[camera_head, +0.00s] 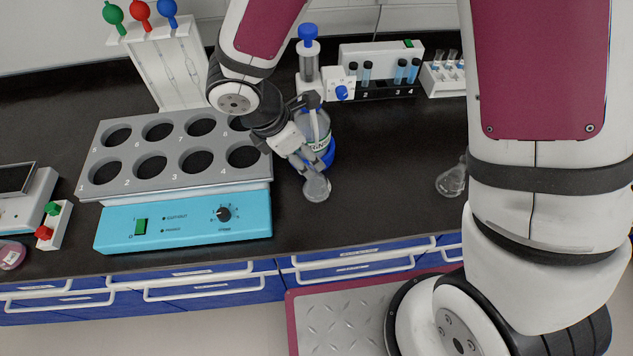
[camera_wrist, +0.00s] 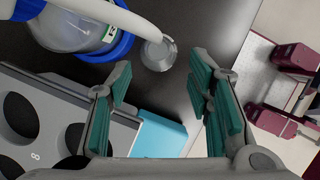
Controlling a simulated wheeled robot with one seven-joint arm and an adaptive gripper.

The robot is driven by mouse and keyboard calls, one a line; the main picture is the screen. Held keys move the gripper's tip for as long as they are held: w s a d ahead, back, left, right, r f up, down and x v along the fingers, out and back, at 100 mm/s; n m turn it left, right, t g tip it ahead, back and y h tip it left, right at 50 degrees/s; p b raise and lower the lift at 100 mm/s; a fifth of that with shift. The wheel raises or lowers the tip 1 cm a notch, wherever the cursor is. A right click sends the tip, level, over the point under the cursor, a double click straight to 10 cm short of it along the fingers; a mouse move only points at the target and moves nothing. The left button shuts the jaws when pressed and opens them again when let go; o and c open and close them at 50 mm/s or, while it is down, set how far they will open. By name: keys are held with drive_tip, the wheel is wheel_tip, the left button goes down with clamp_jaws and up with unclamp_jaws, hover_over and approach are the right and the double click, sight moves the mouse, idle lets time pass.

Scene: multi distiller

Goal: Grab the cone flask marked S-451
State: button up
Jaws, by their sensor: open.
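A small clear conical flask (camera_head: 316,188) stands on the dark bench to the right of the turquoise device, in front of a round bottle. In the wrist view this flask (camera_wrist: 158,53) lies beyond the fingertips, roughly in line with the gap between them. A second clear flask (camera_head: 452,181) stands farther right, partly hidden by my arm. I cannot read the mark S-451 on either flask. My gripper (camera_head: 312,160) is just above and behind the first flask, close beside the bottle. In the wrist view my gripper (camera_wrist: 160,82) is open, with nothing between its green pads.
A labelled bottle with a blue base (camera_head: 328,156) stands close to my gripper; its tube (camera_wrist: 158,20) crosses near the flask. The turquoise device (camera_head: 185,223) with a grey holed rack is on the left. Vial racks (camera_head: 381,88) stand behind. Bench between the flasks is clear.

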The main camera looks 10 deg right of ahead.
hover_over(317, 179)
drive_tip(key=w, duration=0.1)
drive_tip(key=shift+a+f+p, duration=0.2)
drive_tip(key=shift+f+p, duration=0.05)
drive_tip(key=shift+f, duration=0.9)
drive_tip(key=shift+a+f+p, duration=0.15)
drive_tip(key=shift+f+p, duration=0.05)
drive_tip(key=shift+f, duration=0.95)
drive_tip(key=shift+w, duration=0.1)
drive_tip(key=shift+c, duration=0.6)
clamp_jaws()
